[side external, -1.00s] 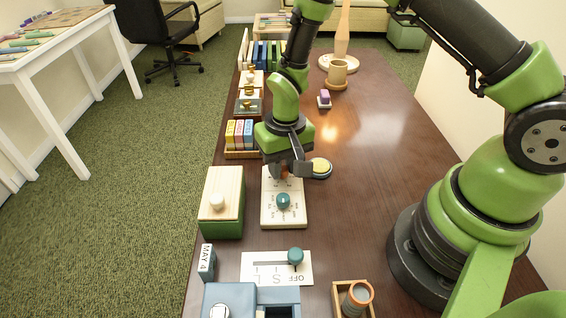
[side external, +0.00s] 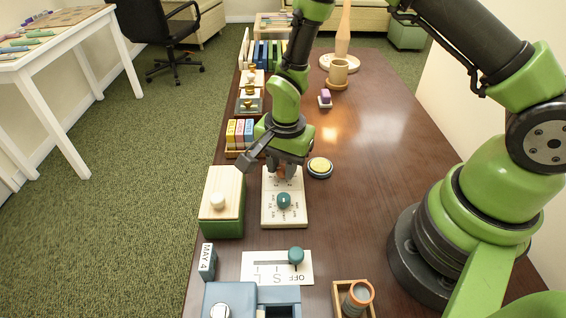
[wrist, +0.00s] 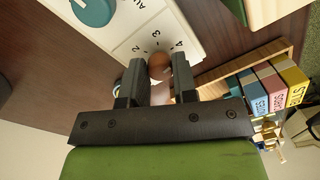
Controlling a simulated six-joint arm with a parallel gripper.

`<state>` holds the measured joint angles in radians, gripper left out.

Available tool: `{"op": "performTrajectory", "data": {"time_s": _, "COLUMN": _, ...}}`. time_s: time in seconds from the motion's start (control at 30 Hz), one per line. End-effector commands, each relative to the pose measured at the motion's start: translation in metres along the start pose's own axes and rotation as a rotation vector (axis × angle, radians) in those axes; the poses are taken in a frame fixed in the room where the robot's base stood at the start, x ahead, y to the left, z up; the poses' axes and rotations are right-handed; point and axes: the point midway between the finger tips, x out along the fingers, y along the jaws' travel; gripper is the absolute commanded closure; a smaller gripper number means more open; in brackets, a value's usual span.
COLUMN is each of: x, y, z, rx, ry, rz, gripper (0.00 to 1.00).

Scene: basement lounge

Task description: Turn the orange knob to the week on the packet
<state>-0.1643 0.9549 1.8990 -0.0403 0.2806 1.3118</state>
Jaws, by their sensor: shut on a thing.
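The orange knob (wrist: 159,64) sits on the white dial board (wrist: 130,38), beside the printed digits 2, 3 and 4. My gripper (wrist: 158,74) is shut on it, a dark finger on each side. In the side view my gripper (side external: 283,170) is low over the far end of the board (side external: 270,215), and the knob is mostly hidden. A teal knob (side external: 284,200) is on the near half of the board; its edge also shows in the wrist view (wrist: 93,10). The knob's pointer is not clear. I cannot make out a packet with a week on it.
A green box (side external: 225,215) with a wooden lid stands left of the board. Several coloured blocks (side external: 240,132) sit in a wooden tray behind it. A round yellow-topped button (side external: 319,166) is close on the right. A MAY 4 block (side external: 207,262) and a slider plate (side external: 262,268) are in front.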

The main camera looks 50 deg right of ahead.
Motion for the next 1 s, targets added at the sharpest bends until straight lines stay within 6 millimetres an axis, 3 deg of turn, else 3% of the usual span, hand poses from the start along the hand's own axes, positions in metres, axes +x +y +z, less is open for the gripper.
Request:
{"op": "performTrajectory", "data": {"time_s": 0.3, "x": -0.0001, "y": -0.0007, "z": 0.0000, "rx": 0.119, "ry": 0.006, "rz": -0.002, "gripper": 0.97}}
{"op": "performTrajectory", "data": {"time_s": 0.83, "x": -0.0001, "y": -0.0007, "z": -0.0001, "rx": 0.145, "ry": 0.007, "rz": -0.002, "gripper": 0.97}}
{"op": "performTrajectory", "data": {"time_s": 0.87, "x": -0.0001, "y": -0.0007, "z": -0.0001, "rx": 0.144, "ry": 0.007, "rz": -0.002, "gripper": 0.71}}
{"op": "performTrajectory", "data": {"time_s": 0.97, "x": -0.0001, "y": -0.0006, "z": -0.0001, "rx": 0.144, "ry": 0.007, "rz": -0.001, "gripper": 0.48}}
{"op": "performTrajectory", "data": {"time_s": 1.0, "x": -0.0001, "y": -0.0006, "z": -0.0001, "rx": 0.144, "ry": 0.007, "rz": -0.001, "gripper": 0.48}}
